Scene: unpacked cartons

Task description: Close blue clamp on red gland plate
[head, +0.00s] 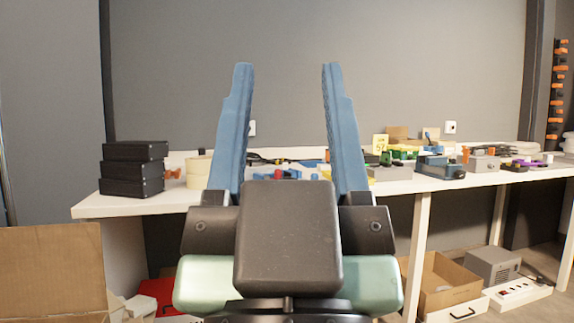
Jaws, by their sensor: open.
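My gripper (286,70) fills the middle of the head view, its two long blue fingers spread wide and empty. Between the fingers, farther off on the white table, small blue parts (264,176) lie beside a small red part (278,174). They are too small to tell surely as the blue clamp and the red gland plate. My gripper is apart from them, on the near side. Its body and fingers hide part of the table.
The white table (150,204) runs along the grey wall. Black boxes (133,170) are stacked at its left end. A blue-grey box (440,167) and several small parts crowd its right side. Open cartons (52,270) (447,283) stand below at left and right.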

